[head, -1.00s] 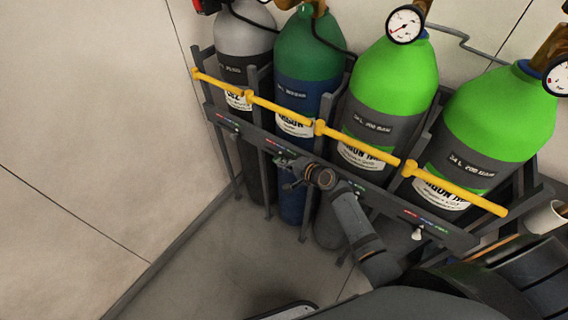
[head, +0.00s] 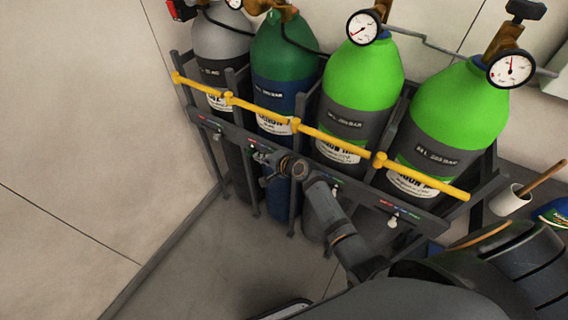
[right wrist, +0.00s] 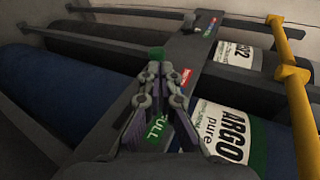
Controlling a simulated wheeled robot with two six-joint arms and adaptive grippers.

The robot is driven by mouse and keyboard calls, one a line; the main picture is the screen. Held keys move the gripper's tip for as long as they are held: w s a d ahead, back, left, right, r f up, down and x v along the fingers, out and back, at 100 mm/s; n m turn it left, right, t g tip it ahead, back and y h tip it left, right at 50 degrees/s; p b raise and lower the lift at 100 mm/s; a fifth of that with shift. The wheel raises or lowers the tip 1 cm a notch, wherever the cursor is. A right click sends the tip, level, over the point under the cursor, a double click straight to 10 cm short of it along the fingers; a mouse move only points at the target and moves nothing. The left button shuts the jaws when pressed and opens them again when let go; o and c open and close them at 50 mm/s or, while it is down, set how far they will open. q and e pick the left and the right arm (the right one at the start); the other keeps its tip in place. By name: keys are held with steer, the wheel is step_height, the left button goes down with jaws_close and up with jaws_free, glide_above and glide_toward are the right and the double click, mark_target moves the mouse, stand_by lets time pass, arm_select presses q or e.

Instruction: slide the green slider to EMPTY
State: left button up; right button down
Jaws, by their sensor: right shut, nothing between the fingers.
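The gas rack's front rail (head: 330,182) carries small red, blue and green labels. My right gripper (head: 262,156) is at this rail, in front of the dark green and blue cylinder (head: 283,62). In the right wrist view its closed fingers (right wrist: 156,66) point at a small green block, which looks like the green slider (right wrist: 156,53). The block shows just beyond the fingertips; I cannot tell whether they touch it. A green FULL label (right wrist: 158,128) is partly hidden by the fingers. A red label (right wrist: 185,76), its word unreadable, lies right of the fingertips. My left gripper is not in view.
Yellow retaining bars (head: 330,139) run across the cylinders above the rail. A grey cylinder (head: 220,42) stands left and two bright green ones (head: 362,78) right. A pale knob (head: 393,222) sits farther right on the rail. Floor (head: 215,260) at left is clear.

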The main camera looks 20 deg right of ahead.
steer(key=s+d+r+n+g+h, duration=0.1)
steer(key=s+d+n+g+h, duration=0.25)
steer(key=s, duration=0.65)
steer(key=s+d+r+n+g+h, duration=0.15)
steer(key=s+d+n, duration=0.35)
steer(key=s, duration=0.6)
steer(key=s+d+r+n+g+h, duration=0.1)
steer(key=s+d+n+g+h, duration=0.3)
steer(key=s, duration=0.6)
steer(key=s+f+y+p, duration=0.1)
steer(key=s+f, duration=0.1)
steer(key=f, duration=1.2)
steer(key=s+f+y, duration=0.1)
steer(key=s+f, duration=0.1)
steer(key=f, duration=1.1)
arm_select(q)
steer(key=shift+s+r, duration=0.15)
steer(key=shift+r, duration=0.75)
arm_select(e)
steer(key=s+d+f+g, duration=0.1)
steer(key=s+f, duration=1.2)
steer(key=s, duration=0.4)
steer(key=shift+d+f, duration=0.35)
steer(key=shift+f, duration=0.05)
